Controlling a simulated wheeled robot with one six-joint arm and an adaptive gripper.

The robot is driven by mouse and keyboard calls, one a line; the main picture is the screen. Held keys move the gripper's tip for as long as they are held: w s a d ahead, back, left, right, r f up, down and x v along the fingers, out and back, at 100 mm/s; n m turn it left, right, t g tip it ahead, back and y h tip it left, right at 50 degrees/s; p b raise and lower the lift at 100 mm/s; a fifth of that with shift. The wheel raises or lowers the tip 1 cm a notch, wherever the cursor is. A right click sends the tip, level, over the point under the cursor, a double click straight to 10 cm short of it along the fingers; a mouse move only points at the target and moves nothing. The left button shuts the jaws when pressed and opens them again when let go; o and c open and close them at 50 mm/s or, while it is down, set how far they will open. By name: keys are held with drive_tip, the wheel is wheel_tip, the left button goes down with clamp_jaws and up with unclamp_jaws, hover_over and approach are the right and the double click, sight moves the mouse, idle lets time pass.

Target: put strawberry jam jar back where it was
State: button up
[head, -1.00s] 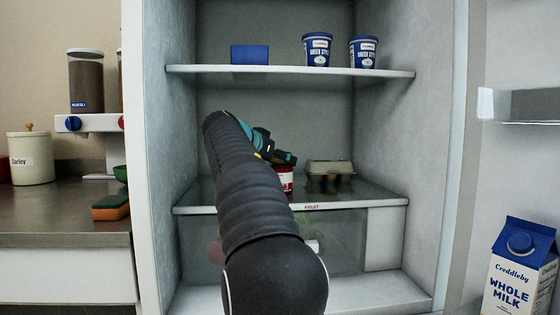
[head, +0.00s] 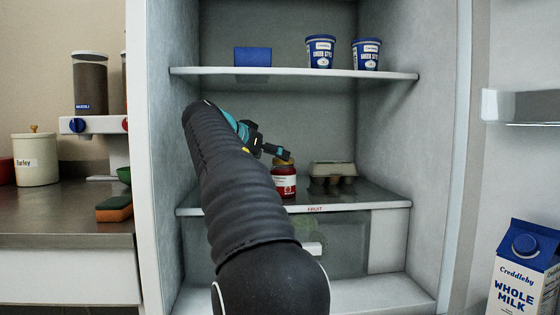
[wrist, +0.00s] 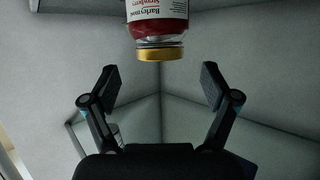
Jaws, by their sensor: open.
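The strawberry jam jar (head: 284,181) stands upright on the glass middle shelf (head: 350,201) of the fridge. It has red contents, a white label and a gold lid. In the wrist view the jar (wrist: 158,22) appears upside down at the top, its label partly readable as strawberry. My gripper (head: 270,150) is above and just left of the jar's lid in the head view. In the wrist view my gripper (wrist: 158,85) is open, its fingers wide apart, with the lid beyond the fingertips and nothing between them.
An egg carton (head: 333,176) sits right of the jar on the same shelf. The upper shelf (head: 300,74) holds a blue box (head: 252,57) and two yoghurt tubs (head: 321,51). A milk carton (head: 523,268) stands in the open door at right. A counter (head: 60,215) lies left.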

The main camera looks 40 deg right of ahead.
drive_tip(key=v, duration=0.6)
drive_tip(key=s+a+f+n+y, duration=0.4)
drive_tip(key=s+a+f, duration=0.4)
drive_tip(key=f, duration=0.5)
drive_tip(key=s+a+f+n+t+y, duration=0.1)
drive_tip(key=s+a+f+n+y, duration=0.3)
drive_tip(key=s+a+f, duration=0.5)
drive_tip(key=s+a+f+n+t+y, duration=0.1)
drive_tip(key=s+a+f+n+y, duration=0.4)
drive_tip(key=f, duration=1.2)
drive_tip(key=s+a+n, duration=0.2)
drive_tip(key=s+a, duration=0.2)
drive_tip(key=s, duration=0.1)
drive_tip(key=shift+s, duration=0.3)
